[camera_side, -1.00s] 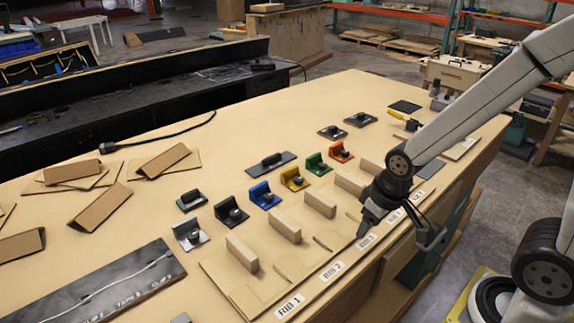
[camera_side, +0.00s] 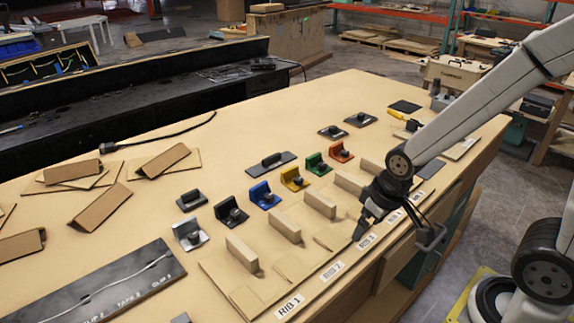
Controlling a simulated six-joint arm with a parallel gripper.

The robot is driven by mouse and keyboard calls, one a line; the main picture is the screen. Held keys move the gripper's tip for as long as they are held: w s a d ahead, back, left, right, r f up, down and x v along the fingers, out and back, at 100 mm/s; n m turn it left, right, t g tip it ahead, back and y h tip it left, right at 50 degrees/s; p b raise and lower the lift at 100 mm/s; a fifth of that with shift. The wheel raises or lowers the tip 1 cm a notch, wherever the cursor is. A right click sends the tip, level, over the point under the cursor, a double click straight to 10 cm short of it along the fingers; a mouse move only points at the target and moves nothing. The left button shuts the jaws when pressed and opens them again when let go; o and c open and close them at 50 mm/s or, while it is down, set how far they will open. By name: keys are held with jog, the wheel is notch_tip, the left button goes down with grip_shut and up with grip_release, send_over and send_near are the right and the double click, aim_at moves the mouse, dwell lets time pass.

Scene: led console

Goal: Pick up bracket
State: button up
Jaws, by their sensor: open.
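Several L-shaped brackets with black knobs stand in a slanting row on the tan table. They are a silver bracket (camera_side: 190,234), a black bracket (camera_side: 231,212), a blue bracket (camera_side: 264,195), a yellow bracket (camera_side: 294,179), a green bracket (camera_side: 318,164) and an orange bracket (camera_side: 341,152). I cannot tell which one the task names. My gripper (camera_side: 394,236) is open over the table's front edge, by the rib labels. It is to the right of the row, apart from every bracket, and nothing shows between its fingers.
Upright wooden ribs (camera_side: 242,252) stand on a labelled board (camera_side: 215,272) between the brackets and my gripper. A black handled plate (camera_side: 272,163) lies behind the row. Folded cardboard pieces (camera_side: 100,207) and a dark cable panel (camera_side: 112,285) lie left. The table's far middle is clear.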

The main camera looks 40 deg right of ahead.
jog(key=shift+n+t, duration=0.3)
jog(key=shift+t, duration=0.1)
jog(key=w+a, duration=0.1)
jog(key=w, duration=0.3)
jog(key=w+a+r, duration=0.1)
jog(key=w+a, duration=0.1)
jog(key=w, duration=0.3)
jog(key=w+a+r, duration=0.1)
jog(key=w+a, duration=0.1)
jog(key=w, duration=0.3)
jog(key=shift+w+a, duration=0.1)
jog(key=t, duration=0.1)
send_near(226, 202)
jog(key=shift+w+d+f+n, duration=0.15)
jog(key=shift+w+f, duration=0.1)
jog(key=shift+f, duration=0.35)
jog(key=shift+w+d+f+n, duration=0.1)
jog(key=shift+w+f+n, duration=0.1)
jog(key=shift+f, duration=0.45)
jog(key=shift+x, duration=1.35)
jog(key=shift+a, duration=0.1)
jog(key=shift+a+x, duration=0.2)
jog(key=shift+x, duration=2.35)
jog(key=shift+r, duration=0.1)
jog(key=c, duration=1.1)
jog(key=shift+o, duration=0.2)
